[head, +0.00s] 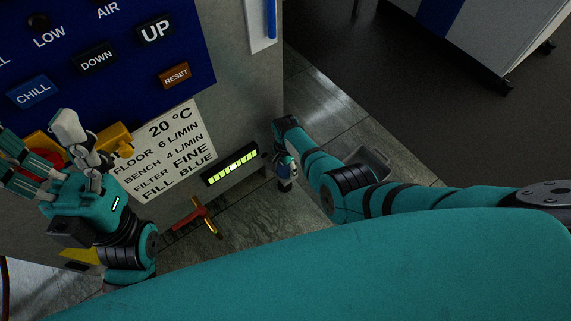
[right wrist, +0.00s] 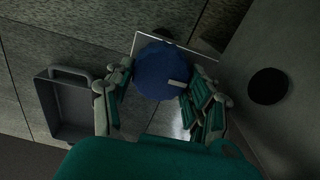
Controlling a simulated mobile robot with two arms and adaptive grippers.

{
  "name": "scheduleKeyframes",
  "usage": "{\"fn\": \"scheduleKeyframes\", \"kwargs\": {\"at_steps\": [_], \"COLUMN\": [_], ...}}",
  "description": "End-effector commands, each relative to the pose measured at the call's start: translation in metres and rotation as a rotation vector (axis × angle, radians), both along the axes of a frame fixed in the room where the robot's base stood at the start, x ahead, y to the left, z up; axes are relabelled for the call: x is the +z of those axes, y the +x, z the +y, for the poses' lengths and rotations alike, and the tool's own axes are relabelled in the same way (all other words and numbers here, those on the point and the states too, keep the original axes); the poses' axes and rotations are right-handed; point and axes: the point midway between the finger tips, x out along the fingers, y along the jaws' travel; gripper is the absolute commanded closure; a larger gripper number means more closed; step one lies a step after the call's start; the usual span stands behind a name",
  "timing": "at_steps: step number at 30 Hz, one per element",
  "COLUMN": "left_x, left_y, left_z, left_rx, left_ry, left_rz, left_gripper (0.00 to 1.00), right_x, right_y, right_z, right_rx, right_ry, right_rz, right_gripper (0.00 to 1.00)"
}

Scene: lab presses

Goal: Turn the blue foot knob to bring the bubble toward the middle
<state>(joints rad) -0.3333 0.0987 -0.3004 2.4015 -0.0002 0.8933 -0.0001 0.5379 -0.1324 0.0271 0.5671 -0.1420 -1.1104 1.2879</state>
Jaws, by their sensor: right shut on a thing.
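The blue foot knob (right wrist: 162,70) shows between the fingers of my right gripper (right wrist: 158,82) in the right wrist view. It is dark blue with a scalloped rim and a pale mark on its lower right. The right gripper (head: 284,170) is shut on it, low beside the cabinet's corner in the head view; the fingers largely hide the knob there. The level vial (head: 231,166) is a glowing yellow-green strip with dark marks on the cabinet's lower front. A brighter spot shows near its middle, but the bubble's exact edges are too small to tell. My left gripper (head: 62,160) is open at the left.
The cabinet carries a blue button panel (head: 98,62) and a white printed label (head: 163,155). A grey handled bin (right wrist: 68,106) stands on the tiled floor beside my right arm.

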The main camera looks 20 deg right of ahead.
Motion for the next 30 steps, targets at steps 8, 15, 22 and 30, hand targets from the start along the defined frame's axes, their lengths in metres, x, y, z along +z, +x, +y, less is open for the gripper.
{"fn": "scheduleKeyframes", "kwargs": {"at_steps": [8,15,22,30], "left_x": [-0.0001,-0.0018,-0.0024,-0.0023], "left_y": [-0.0003,-0.0001,0.0000,0.0002], "left_z": [0.0000,-0.0001,0.0000,-0.0001], "left_rx": [-0.001,0.000,0.000,0.000], "left_ry": [0.000,0.000,0.000,0.001], "left_rz": [0.002,0.010,0.011,0.012], "left_gripper": [0.21,0.21,0.21,0.21], "right_x": [0.0000,0.0000,0.0000,0.0000], "right_y": [-0.0001,0.0000,0.0001,0.0000], "right_z": [-0.0001,-0.0003,-0.0004,-0.0004], "right_rx": [-0.044,-0.045,-0.044,-0.044], "right_ry": [-0.001,-0.001,-0.001,-0.001], "right_rz": [0.000,0.000,0.000,0.000], "right_gripper": [0.78,0.78,0.31,0.21]}}
